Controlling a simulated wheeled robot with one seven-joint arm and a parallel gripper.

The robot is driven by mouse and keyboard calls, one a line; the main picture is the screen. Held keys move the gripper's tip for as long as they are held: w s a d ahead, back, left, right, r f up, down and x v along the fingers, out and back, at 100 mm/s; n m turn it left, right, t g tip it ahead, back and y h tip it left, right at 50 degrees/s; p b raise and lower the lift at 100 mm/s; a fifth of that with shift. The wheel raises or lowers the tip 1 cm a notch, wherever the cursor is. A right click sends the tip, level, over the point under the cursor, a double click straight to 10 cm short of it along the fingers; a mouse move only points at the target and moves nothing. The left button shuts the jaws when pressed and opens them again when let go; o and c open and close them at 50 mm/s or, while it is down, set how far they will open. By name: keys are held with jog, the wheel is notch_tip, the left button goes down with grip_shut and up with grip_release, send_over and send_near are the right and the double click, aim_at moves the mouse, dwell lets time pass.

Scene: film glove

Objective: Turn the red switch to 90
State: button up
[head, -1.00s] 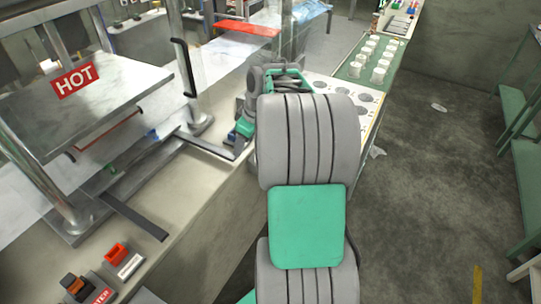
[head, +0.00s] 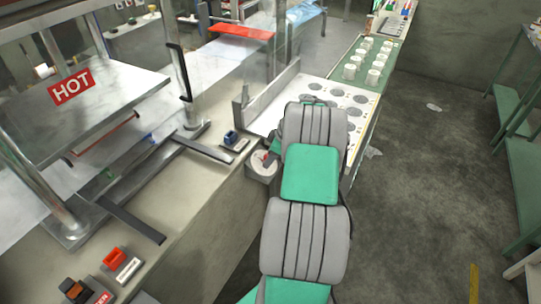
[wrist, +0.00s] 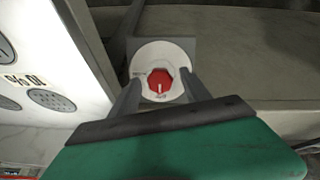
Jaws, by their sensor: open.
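The red switch (wrist: 159,80) is a faceted red knob with a white pointer line, set in a round white dial (wrist: 148,56). In the wrist view the pointer faces down toward my gripper; the dial's small markings are too blurred to read. My gripper (wrist: 160,88) is open, with one finger on each side of the knob; I cannot tell whether they touch it. In the head view the dial (head: 262,160) sits on a grey box at the counter's edge, with the red switch (head: 266,156) partly hidden by my arm.
A blue switch (head: 231,137) stands on the counter left of the dial. A white panel with grey discs (head: 318,88) lies behind my arm. A press with a HOT plate (head: 85,110) and a red rocker switch (head: 114,258) are at the left. Open floor lies right.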

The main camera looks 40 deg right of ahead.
jog(key=shift+c, duration=0.4)
grip_shut()
jog(key=shift+m, duration=0.3)
jog(key=m, duration=0.3)
jog(key=shift+d+y, duration=0.1)
jog(key=shift+y, duration=0.2)
jog(key=m+p, duration=0.1)
jog(key=m, duration=0.4)
jog(key=shift+r, duration=0.1)
jog(key=m+y+p, duration=0.1)
jog(key=m+p, duration=0.1)
jog(key=m, duration=0.2)
jog(key=m+p, duration=0.1)
jog(key=m, duration=0.3)
jog(key=shift+d+m, duration=0.1)
jog(key=shift+m, duration=0.3)
